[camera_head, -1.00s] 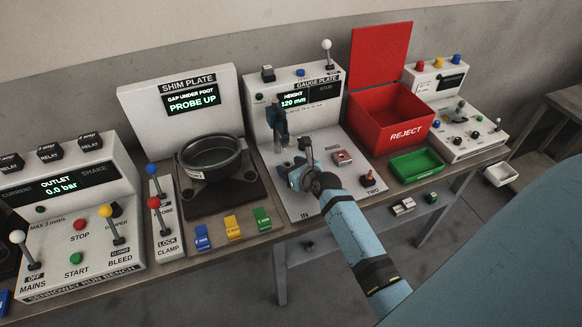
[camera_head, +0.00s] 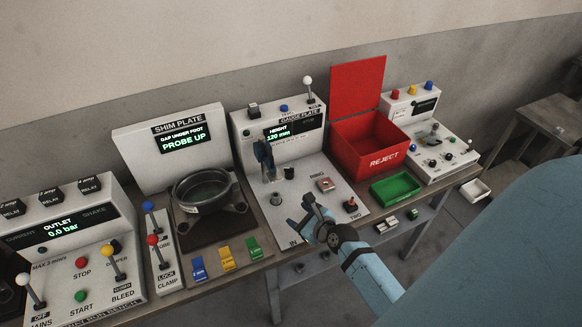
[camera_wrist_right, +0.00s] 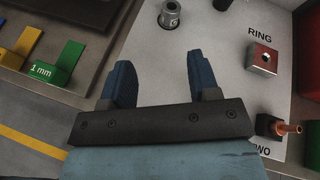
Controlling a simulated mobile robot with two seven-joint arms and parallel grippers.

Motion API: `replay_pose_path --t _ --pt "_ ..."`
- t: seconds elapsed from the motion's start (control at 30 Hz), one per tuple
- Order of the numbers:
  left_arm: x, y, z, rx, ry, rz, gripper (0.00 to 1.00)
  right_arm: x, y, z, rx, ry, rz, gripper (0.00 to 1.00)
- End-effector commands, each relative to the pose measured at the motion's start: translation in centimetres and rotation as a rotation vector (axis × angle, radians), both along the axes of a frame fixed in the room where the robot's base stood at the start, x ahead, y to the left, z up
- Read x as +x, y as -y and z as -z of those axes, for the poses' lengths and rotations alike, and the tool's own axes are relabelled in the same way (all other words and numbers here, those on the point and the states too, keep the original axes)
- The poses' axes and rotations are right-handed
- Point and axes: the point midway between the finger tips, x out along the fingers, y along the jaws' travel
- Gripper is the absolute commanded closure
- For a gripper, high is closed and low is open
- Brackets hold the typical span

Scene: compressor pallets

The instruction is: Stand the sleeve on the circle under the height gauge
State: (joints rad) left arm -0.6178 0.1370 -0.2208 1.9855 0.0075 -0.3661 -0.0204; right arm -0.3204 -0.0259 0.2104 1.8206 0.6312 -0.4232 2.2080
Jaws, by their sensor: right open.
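A short grey metal cylinder with a hole in its top, which looks like the sleeve (camera_head: 276,198), stands upright on the white gauge plate (camera_head: 309,171). It also shows at the top of the right wrist view (camera_wrist_right: 170,14). The blue height gauge (camera_head: 264,158) stands just behind it, with its display reading 120 mm. I cannot make out the circle, nor tell whether the cylinder stands on it. My right gripper (camera_head: 303,212) is open and empty over the front of the plate, apart from the cylinder. Its two blue fingers are spread in the wrist view (camera_wrist_right: 160,78). My left gripper is out of view.
A dark cylinder (camera_head: 289,173) stands right of the gauge. The RING block (camera_head: 325,184) and the TWO fitting (camera_head: 351,205) are on the plate's right side. A red reject bin (camera_head: 371,150) and green tray (camera_head: 395,187) lie further right. Coloured shims (camera_head: 227,258) line the front edge.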

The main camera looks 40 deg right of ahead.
Motion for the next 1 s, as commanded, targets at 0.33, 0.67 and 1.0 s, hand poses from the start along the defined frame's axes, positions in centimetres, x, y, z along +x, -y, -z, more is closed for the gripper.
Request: replay_pose_path --t 0.33,0.67,1.0 --pt "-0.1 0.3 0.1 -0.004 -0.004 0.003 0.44 -6.3 -7.7 2.1 -1.252 0.032 -0.717 0.44" --pt "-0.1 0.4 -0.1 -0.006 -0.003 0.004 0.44 -12.9 -14.4 2.7 -2.291 0.277 -1.321 0.44" --pt "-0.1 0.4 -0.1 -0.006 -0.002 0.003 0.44 -14.6 -15.9 2.6 -2.559 0.38 -1.45 0.44"
